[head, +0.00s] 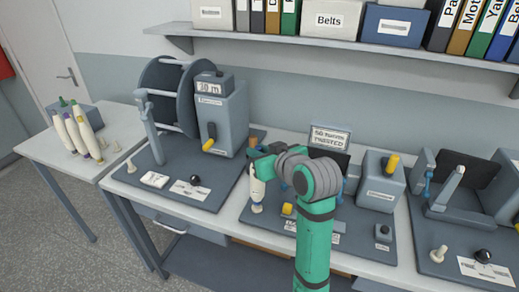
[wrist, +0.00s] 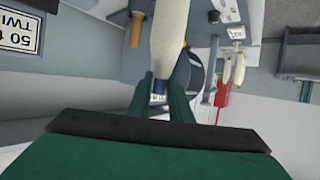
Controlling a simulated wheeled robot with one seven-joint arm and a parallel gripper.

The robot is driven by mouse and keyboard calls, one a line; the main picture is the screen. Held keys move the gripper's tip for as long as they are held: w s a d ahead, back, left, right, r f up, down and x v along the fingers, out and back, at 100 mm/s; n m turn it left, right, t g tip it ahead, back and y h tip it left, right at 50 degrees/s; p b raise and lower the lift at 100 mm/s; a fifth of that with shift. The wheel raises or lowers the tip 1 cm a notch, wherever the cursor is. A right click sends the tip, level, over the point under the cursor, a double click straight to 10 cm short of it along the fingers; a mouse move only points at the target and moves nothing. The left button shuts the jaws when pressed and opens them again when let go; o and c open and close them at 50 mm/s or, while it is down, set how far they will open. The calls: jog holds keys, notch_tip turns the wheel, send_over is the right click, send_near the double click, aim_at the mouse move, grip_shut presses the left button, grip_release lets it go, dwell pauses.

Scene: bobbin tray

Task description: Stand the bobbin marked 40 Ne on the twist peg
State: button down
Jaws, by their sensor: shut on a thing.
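My gripper (head: 262,168) is shut on a white bobbin (head: 257,190), which hangs roughly upright at the left part of the middle station. In the wrist view the bobbin (wrist: 168,40) sits between my two green fingers (wrist: 162,98), with a dark blue band and a small label at its near end. The label's print is too small to read. The bobbin's lower end is near the middle board; I cannot tell whether it touches. The twist peg is not clearly visible and may be hidden by the bobbin. Several more bobbins (head: 76,132) stand on the left table.
A sign about 50 turns twisted (head: 330,137) stands behind my arm. A yarn reel (head: 168,95) and grey meter box (head: 221,115) are on the left board. A grey box with a yellow handle (head: 381,180) stands to the right. A shelf (head: 330,43) runs above.

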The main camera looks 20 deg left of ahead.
jog(key=shift+f, duration=0.55)
jog(key=c, duration=1.7)
grip_release()
jog(key=shift+c, duration=0.2)
jog(key=shift+o, duration=1)
jog(key=shift+s+a, duration=0.1)
jog(key=v, duration=1)
jog(key=shift+s+d, duration=0.2)
jog(key=shift+s, duration=0.05)
